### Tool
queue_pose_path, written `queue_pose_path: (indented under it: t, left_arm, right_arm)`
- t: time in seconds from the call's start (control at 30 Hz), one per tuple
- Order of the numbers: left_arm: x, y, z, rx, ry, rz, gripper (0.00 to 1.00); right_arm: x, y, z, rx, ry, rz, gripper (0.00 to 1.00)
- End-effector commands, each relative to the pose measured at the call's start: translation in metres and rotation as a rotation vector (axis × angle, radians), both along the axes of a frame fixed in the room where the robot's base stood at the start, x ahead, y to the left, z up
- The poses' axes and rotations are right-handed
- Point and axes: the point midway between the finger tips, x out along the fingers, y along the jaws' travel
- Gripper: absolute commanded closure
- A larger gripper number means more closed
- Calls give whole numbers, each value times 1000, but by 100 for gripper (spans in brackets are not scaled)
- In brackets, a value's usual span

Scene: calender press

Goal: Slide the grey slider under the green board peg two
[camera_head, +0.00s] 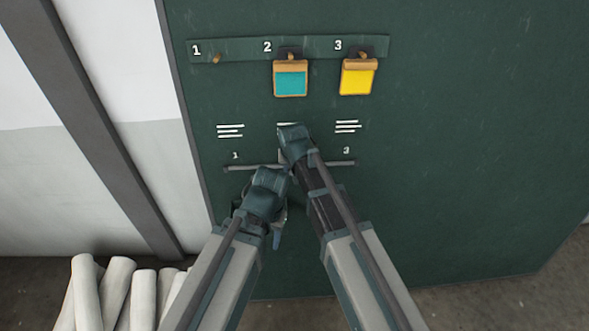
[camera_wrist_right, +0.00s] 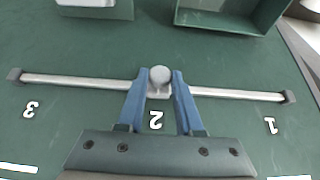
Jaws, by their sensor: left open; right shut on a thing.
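The grey slider (camera_wrist_right: 160,78) is a round knob on a thin metal rail (camera_wrist_right: 235,93), in line with the painted 2 in the right wrist view. My right gripper (camera_wrist_right: 157,88) has its blue fingers on either side of the knob, shut on it. In the head view the right wrist hides the slider, and the rail (camera_head: 338,163) shows on both sides. The green board (camera_head: 290,79) is a teal panel in an orange frame, hanging on peg two (camera_head: 290,56). My left gripper (camera_head: 279,228) is below the rail, open and partly hidden by its own wrist.
A yellow board (camera_head: 358,78) hangs on peg three; peg one (camera_head: 216,58) is bare. In the right wrist view, two green boxy parts, one of them an open bin (camera_wrist_right: 232,17), lie beyond the rail. White rolls (camera_head: 117,285) stand at the lower left.

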Motion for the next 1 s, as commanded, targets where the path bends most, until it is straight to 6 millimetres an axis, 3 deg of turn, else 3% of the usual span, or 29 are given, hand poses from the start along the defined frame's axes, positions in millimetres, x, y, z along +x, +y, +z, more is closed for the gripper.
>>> queue_pose_path:
  t: [0.07, 0.1, 0.23, 0.67, 1.0]
  left_arm:
    - [0, 0, 0, 0, 0, 0, 50]
    - [0, 0, 0, 0, 0, 0, 50]
    - [0, 0, 0, 0, 0, 0, 50]
    - [0, 0, 4, 0, 0, 0, 50]
    - [0, 0, 39, 0, 0, 0, 50]
  right_arm:
    - [0, 0, 0, 0, 1, 0, 100]
    - [0, 0, 0, 0, 1, 0, 58]
    - [0, 0, 0, 0, 1, 0, 35]
    - [-1, 0, 4, 0, 0, 0, 35]
    - [-14, -1, 38, 0, 0, 1, 35]
